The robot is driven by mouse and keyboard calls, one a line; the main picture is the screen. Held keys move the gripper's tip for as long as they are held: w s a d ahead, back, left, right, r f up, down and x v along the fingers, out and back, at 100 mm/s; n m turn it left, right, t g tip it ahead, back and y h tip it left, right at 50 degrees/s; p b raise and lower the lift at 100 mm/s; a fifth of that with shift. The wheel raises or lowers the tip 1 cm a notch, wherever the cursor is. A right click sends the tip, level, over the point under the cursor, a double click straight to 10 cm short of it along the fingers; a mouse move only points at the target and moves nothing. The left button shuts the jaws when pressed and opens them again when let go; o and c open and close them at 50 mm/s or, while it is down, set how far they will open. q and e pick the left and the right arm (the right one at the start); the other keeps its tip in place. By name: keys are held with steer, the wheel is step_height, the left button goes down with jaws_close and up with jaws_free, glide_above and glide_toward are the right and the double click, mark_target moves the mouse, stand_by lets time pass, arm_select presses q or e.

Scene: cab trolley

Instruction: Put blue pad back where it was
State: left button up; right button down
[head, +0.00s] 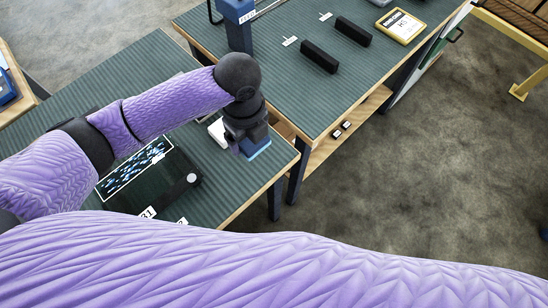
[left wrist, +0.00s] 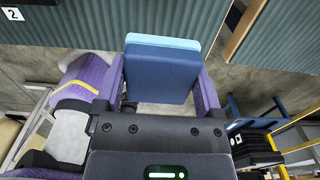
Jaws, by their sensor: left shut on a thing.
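The blue pad (head: 258,150) is a small blue block at the end of my left arm, low over the right part of the near green-topped table (head: 228,188). My left gripper (head: 242,146) is shut on it and partly hides it in the head view. In the left wrist view the pad (left wrist: 162,74) sits between the two fingers, dark blue with a light blue far edge. I cannot tell whether the pad touches the table. My right gripper is not in view.
A dark panel with a speckled screen (head: 135,168) lies left of the gripper, with a number card (head: 148,213) in front. A white item (head: 217,132) is beside the gripper. The farther table holds black bars (head: 320,57) and a yellow-edged card (head: 400,26). Open floor lies right.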

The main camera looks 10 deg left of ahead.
arm_select(q)
step_height(320, 180, down, 9)
steer(key=b, duration=0.3)
steer(key=shift+a+r, duration=0.15)
steer(key=shift+r, duration=0.05)
steer(key=shift+f, duration=0.1)
steer(key=o, duration=1)
steer(key=shift+o, duration=0.2)
step_height(320, 180, up, 12)
steer(key=p, duration=0.5)
steer(key=shift+r, duration=0.2)
